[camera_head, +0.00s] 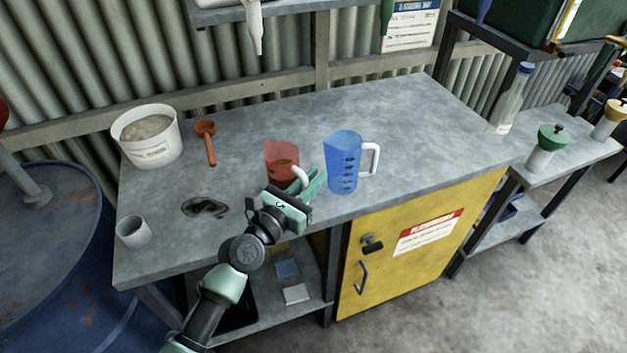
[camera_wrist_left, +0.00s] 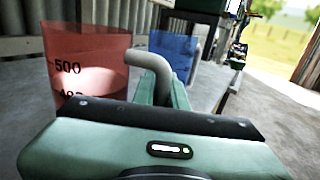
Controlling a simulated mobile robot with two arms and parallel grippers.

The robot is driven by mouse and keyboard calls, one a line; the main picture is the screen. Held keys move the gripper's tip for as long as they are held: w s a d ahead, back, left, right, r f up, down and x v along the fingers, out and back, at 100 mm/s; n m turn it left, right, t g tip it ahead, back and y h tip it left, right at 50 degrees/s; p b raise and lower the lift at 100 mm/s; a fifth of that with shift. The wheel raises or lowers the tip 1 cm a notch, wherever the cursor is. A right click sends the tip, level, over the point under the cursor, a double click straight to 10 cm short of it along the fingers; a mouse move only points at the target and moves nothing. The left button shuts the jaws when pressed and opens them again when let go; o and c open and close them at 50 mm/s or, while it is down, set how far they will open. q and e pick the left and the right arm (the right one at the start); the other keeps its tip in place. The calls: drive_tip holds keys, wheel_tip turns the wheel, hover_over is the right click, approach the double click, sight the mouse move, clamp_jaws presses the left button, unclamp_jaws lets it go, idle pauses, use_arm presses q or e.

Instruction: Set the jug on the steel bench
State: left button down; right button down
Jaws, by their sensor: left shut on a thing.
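A red see-through jug (camera_head: 281,158) with a pale handle is at the middle of the grey steel bench (camera_head: 250,130). In the left wrist view the red jug (camera_wrist_left: 85,70) stands upright at the left, with dark volume marks. My left gripper (camera_head: 307,184) is shut on its handle, from the right front side. The jug's base is partly hidden by the gripper, and I cannot tell whether it touches the bench top. A blue jug (camera_head: 343,163) with a white handle stands just right of the gripper; it also shows in the left wrist view (camera_wrist_left: 174,52). My right gripper is out of view.
A white bucket (camera_head: 150,150), an orange scoop (camera_head: 208,142), a dark stain and a grey cup (camera_head: 134,232) are on the left part of the bench. A clear bottle (camera_head: 508,105) stands past its right end. The bench's back right is clear.

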use_arm(q)
drive_tip(key=c, duration=1.4)
unclamp_jaws()
drive_tip(key=shift+f, duration=0.15)
drive_tip(key=shift+c, duration=0.2)
drive_tip(key=b+v, duration=0.1)
drive_tip(key=v, duration=1.1)
